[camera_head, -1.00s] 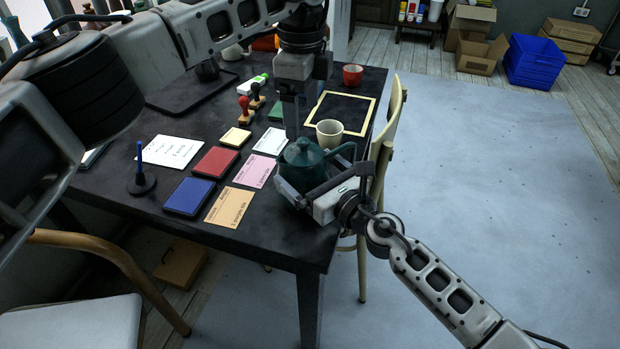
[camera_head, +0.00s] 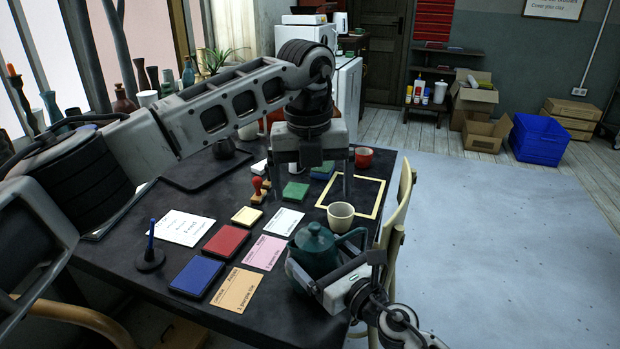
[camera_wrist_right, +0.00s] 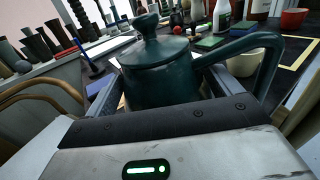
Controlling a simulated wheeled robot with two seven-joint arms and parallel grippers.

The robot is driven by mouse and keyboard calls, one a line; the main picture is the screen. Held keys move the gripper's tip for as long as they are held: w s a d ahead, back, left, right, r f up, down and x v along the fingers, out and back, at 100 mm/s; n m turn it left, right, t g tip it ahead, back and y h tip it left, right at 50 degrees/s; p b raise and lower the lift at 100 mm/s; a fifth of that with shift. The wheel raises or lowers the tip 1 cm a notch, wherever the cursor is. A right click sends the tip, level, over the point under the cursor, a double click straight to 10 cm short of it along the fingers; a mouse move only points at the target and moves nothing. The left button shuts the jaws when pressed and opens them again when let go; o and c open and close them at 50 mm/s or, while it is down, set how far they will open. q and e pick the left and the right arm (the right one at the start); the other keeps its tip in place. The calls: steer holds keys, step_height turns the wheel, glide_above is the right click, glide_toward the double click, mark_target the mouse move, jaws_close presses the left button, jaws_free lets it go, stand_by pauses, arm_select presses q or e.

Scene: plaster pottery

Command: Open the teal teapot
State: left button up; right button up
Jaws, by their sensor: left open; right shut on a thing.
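The teal teapot (camera_head: 316,256) stands near the table's front right corner, with its knobbed lid (camera_head: 314,238) seated on top. It also shows in the right wrist view (camera_wrist_right: 160,86), its lid (camera_wrist_right: 153,50) on and its handle or spout reaching right. My right gripper (camera_head: 327,270) is shut around the teapot's body, with one finger on each side (camera_wrist_right: 160,90). My left gripper (camera_head: 312,188) is open and empty, pointing down over the table behind the teapot, apart from the lid. Its fingers are spread wide to left and right.
A cream cup (camera_head: 340,216) stands just behind the teapot. A red cup (camera_head: 363,158) stands farther back. Stamp pads, cards and a red-knobbed stamp (camera_head: 257,188) lie left of the teapot. A chair (camera_head: 402,205) stands at the table's right edge.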

mark_target(315, 225)
arm_select(q)
steer(key=f+m, duration=0.2)
steer(key=f, duration=0.1)
steer(key=f+m, duration=0.2)
steer(key=f, duration=0.2)
steer(key=w+f+m, duration=0.1)
steer(key=f+m, duration=0.1)
steer(key=f, duration=0.1)
steer(key=shift+d+f+m+t, duration=0.2)
steer(key=shift+m+t, duration=0.1)
steer(key=shift+t, duration=0.1)
steer(key=c, duration=1.1)
steer(key=shift+r, duration=0.2)
steer(key=shift+c, duration=0.2)
steer(key=shift+r, duration=1)
